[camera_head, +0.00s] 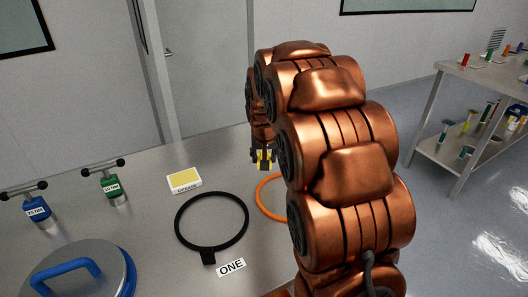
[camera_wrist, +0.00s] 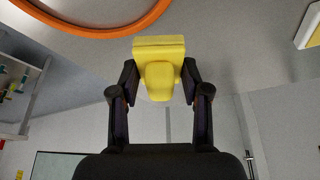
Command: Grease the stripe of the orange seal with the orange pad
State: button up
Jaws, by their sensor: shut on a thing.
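The orange seal (camera_head: 263,205) is a ring lying flat on the metal table; my arm hides its right part in the head view. Part of its curve also shows at the top left of the wrist view (camera_wrist: 108,32). My gripper (camera_head: 262,157) is above the table, near the far side of the seal. It is shut on a yellow block-shaped pad with a rounded grip (camera_wrist: 159,68); I see no orange pad. In the wrist view the pad is apart from the seal. I cannot make out a stripe on the visible part of the seal.
A white grease tray (camera_head: 185,190) with a yellow surface lies left of my gripper. A black ring (camera_head: 178,222) with a tab lies beside the seal, near a "ONE" label (camera_head: 231,267). A blue tool (camera_head: 38,212), a green tool (camera_head: 112,190) and a blue-handled lid (camera_head: 100,275) stand left.

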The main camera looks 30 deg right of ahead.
aim_at(269, 177)
notch_tip(269, 177, down, 5)
jog(key=shift+s+r+b, duration=0.1)
jog(key=shift+b, duration=0.25)
jog(key=shift+f, duration=0.65)
jog(key=shift+d, duration=0.85)
jog(key=shift+c, duration=0.5)
jog(key=shift+s+d+p, duration=0.15)
jog(key=shift+d+p, duration=0.8)
jog(key=shift+d, duration=2)
jog(key=shift+a+f, duration=0.1)
jog(key=shift+a, duration=0.2)
jog(key=shift+w+a+b, duration=0.15)
jog(key=shift+a+b, duration=0.3)
jog(key=shift+a, duration=1.25)
jog(key=shift+w+a+b, duration=0.1)
jog(key=shift+a+b, duration=0.3)
jog(key=shift+a, duration=1.3)
jog(key=shift+a+r, duration=0.2)
jog(key=shift+r, duration=0.05)
jog(key=shift+d+r+p, duration=0.1)
jog(key=shift+r+p, duration=0.55)
jog(key=shift+r, duration=3.3)
